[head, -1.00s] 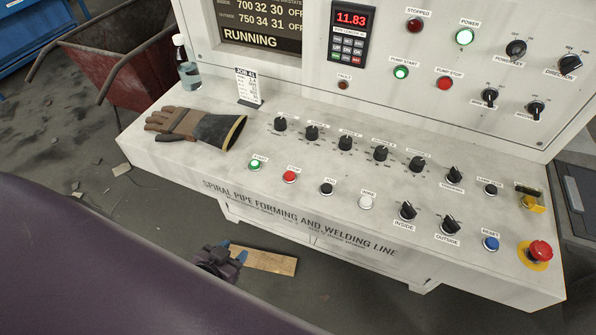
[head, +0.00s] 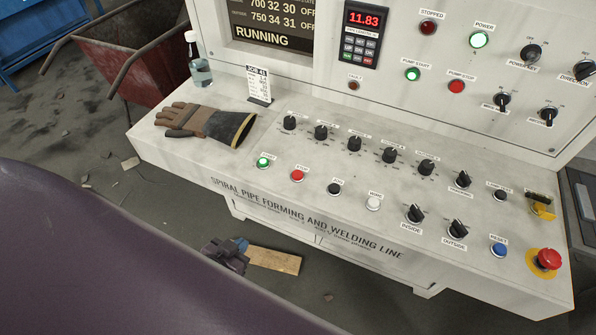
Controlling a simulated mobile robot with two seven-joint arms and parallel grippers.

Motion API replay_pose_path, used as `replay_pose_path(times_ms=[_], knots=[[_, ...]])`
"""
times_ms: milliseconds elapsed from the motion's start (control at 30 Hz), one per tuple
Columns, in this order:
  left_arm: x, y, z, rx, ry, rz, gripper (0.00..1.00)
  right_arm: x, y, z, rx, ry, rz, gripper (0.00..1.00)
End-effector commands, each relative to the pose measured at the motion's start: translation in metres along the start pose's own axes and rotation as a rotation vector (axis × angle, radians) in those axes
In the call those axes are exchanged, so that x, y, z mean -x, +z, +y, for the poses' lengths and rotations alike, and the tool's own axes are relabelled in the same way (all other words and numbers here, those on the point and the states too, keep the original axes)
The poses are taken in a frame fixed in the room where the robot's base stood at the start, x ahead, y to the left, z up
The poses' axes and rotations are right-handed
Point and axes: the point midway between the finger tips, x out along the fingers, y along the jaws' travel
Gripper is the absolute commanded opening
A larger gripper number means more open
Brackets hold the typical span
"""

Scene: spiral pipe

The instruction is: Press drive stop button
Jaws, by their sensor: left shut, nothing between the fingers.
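The red stop button (head: 297,175) sits on the sloped desk of the control console (head: 185,153), just right of the lit green start button (head: 263,162). The screen (head: 272,28) reads RUNNING. My left gripper (head: 240,245) is shut and empty, low in front of the console's front face and below the row of buttons, apart from them. Part of my left gripper is hidden behind a large dark purple shape in the foreground. My right gripper is not in view.
A work glove (head: 208,125), a job card (head: 259,86) and a bottle (head: 199,68) stand or lie on the desk's left part. Black knobs line the desk. A red emergency button (head: 548,259) is at the right. A wooden board (head: 273,260) lies on the floor.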

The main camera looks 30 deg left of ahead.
Motion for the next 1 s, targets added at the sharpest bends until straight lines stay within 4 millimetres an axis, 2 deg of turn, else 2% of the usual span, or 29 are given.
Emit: replay_pose_path(times_ms=[433, 1000], knots=[[0.0042, 0.0072, -0.0006, 0.002, -0.002, -0.014, 0.0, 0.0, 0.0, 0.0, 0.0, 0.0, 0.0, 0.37], [0.0006, 0.0013, -0.0001, 0.0, 0.0, -0.003, 0.0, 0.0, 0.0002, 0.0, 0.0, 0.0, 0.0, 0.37]])
